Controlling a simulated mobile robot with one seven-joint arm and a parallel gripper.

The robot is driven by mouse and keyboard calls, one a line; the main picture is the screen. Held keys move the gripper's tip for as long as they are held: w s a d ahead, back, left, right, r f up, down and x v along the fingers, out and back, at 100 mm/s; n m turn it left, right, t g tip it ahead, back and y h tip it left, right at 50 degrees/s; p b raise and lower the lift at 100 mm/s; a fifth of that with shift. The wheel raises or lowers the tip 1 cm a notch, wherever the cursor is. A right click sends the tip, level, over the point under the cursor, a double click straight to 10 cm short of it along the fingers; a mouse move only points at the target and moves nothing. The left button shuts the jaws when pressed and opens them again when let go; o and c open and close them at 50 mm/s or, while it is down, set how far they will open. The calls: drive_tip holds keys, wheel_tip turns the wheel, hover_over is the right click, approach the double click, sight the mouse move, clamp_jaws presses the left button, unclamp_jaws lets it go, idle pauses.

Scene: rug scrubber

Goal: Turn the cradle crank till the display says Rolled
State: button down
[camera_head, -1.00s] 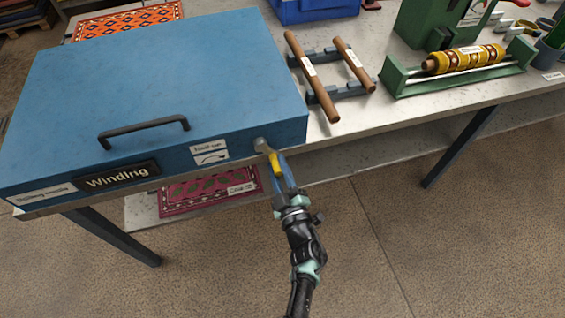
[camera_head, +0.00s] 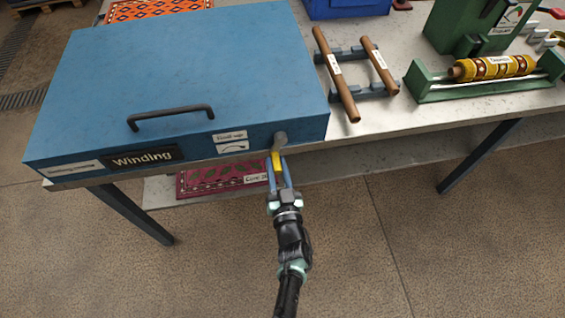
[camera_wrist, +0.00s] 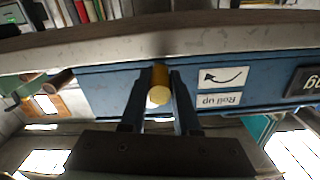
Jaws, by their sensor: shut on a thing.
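The blue rolling cradle (camera_head: 180,70) is a box with a black handle on its lid. Its display (camera_head: 142,157) reads "Winding". The crank (camera_head: 280,138) has a grey arm at the box's front right corner and a yellow grip (camera_wrist: 159,86). My gripper (camera_head: 278,170) is shut on the yellow grip, which points down from the crank arm. In the wrist view the grip's round end shows between my two fingers (camera_wrist: 158,100). A "Roll up" label with a curved arrow (camera_wrist: 222,77) is beside the crank.
Two brown rollers (camera_head: 336,75) lie on a rack right of the box. A green stand holds a patterned roll (camera_head: 495,67) further right. A red rug (camera_head: 215,180) lies on the shelf below. The floor in front of the table is clear.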

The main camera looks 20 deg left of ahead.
drive_tip(key=a+r+m+p, duration=0.1)
drive_tip(key=m+p, duration=0.1)
drive_tip(key=m, duration=0.2)
wheel_tip(320, 180, up, 9)
drive_tip(key=m+p, duration=1)
drive_tip(key=m, duration=1.2)
hover_over(276, 164)
drive_tip(key=shift+m, duration=0.3)
drive_tip(key=c, duration=0.7)
unclamp_jaws()
drive_tip(key=shift+o, duration=0.2)
